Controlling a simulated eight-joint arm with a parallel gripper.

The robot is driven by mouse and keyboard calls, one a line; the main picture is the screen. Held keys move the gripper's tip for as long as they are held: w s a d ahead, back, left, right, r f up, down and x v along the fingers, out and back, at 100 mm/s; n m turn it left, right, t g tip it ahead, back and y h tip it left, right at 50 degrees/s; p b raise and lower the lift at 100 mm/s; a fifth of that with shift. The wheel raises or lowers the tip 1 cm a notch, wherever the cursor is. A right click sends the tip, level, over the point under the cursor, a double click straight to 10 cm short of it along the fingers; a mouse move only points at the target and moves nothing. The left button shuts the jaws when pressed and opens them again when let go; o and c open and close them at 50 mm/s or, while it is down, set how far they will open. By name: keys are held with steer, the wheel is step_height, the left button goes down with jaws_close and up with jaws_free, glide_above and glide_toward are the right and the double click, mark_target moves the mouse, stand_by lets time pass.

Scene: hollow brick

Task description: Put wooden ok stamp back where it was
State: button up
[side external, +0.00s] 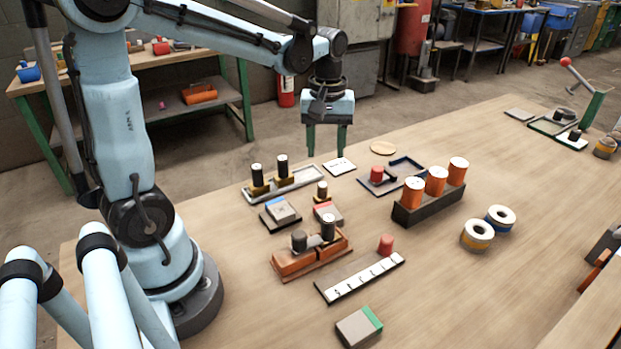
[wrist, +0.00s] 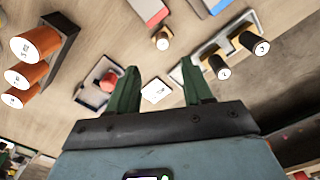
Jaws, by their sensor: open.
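No lettering reading "ok" can be made out, so I cannot tell for sure which stamp is the wooden ok stamp. My gripper (side external: 326,150) is open and empty, above the table's far edge, pointing down. A white card (wrist: 156,90) shows between its fingers (wrist: 159,72).
A red-topped stamp (side external: 377,173) stands by a dark-rimmed tray (side external: 407,165). Orange cylinders (side external: 436,181) stand in a black rack (side external: 425,207). An orange rack (side external: 296,262), a white strip (side external: 360,279) and two rolls (side external: 478,234) are nearer.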

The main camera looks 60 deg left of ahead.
steer(key=s+d+r+m+t, duration=0.1)
steer(key=s+d+m+t, duration=0.5)
steer(key=m, duration=0.5)
steer(key=shift+d+r+t, duration=0.35)
steer(key=shift+d+t, duration=0.25)
steer(key=shift+d, duration=0.65)
